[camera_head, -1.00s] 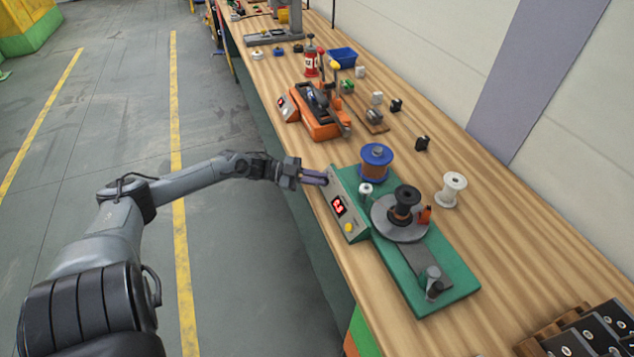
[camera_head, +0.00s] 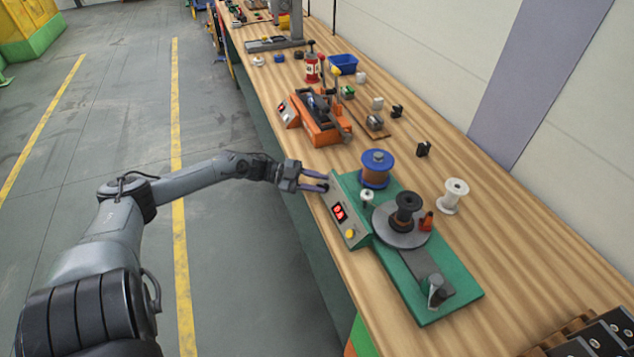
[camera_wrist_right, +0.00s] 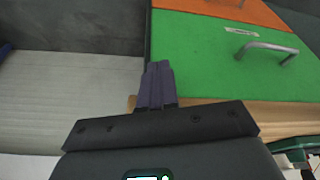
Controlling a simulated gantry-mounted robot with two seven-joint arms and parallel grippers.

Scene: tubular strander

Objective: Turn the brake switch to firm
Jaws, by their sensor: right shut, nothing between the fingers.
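The green strander (camera_head: 455,293) stands on the bench, with a sloping grey control panel (camera_head: 334,200) along its left side. I cannot pick out the brake switch for sure; the panel's far end is partly behind my gripper. My left gripper (camera_head: 322,181) is at that far end, its fingers apart and nothing seen between them. I cannot tell whether it touches the panel. My right gripper (camera_wrist_right: 157,84) shows in the right wrist view, its fingers together and empty.
A blue spool (camera_head: 376,168) and a dark spool (camera_head: 407,207) sit on the strander. A white spool (camera_head: 454,195) stands to its right. An orange machine (camera_head: 318,122) is farther back. A green cabinet front (camera_wrist_right: 215,60) with a metal handle (camera_wrist_right: 265,47) is beyond my right gripper.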

